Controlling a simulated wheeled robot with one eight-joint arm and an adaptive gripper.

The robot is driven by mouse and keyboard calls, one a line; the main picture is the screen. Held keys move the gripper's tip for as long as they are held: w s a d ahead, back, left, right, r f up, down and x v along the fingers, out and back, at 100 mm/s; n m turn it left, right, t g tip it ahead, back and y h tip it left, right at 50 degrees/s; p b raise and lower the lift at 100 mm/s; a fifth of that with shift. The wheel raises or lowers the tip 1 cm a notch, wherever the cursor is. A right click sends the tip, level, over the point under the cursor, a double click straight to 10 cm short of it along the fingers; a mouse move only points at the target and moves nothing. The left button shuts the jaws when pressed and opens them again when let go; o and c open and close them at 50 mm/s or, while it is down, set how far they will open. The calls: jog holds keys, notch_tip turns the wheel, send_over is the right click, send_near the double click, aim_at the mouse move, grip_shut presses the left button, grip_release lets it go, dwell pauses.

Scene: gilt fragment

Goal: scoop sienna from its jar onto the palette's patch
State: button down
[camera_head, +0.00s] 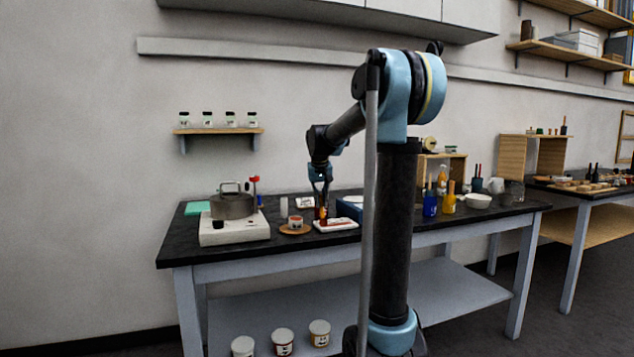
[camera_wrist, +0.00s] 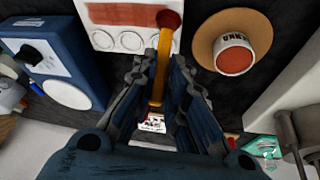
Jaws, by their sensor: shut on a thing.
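My gripper (camera_wrist: 168,62) is shut on the yellow-orange handle of a scoop (camera_wrist: 161,68); in the head view my gripper (camera_head: 320,187) points down over the table. The scoop's round end is dark red and shows over the edge of the white palette (camera_wrist: 103,40), beside the right end of its red-brown patch (camera_wrist: 125,14). Contact with the palette cannot be told. The palette (camera_head: 345,226) lies flat and has round wells along one side. An open jar (camera_wrist: 235,55) with red-brown contents stands on a round wooden disc (camera_wrist: 205,45); its label is not surely readable. The jar (camera_head: 295,221) is left of the palette.
A blue device (camera_wrist: 42,52) with a white disc stands beside the palette. A hotplate (camera_head: 222,234) with a lidded pot (camera_head: 233,206) is at the left. A blue bottle (camera_head: 430,204) and a yellow bottle (camera_head: 448,204) stand to the right. The table's front strip is clear.

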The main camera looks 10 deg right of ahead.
notch_tip(320, 180, up, 8)
dwell(0.6)
dwell(0.5)
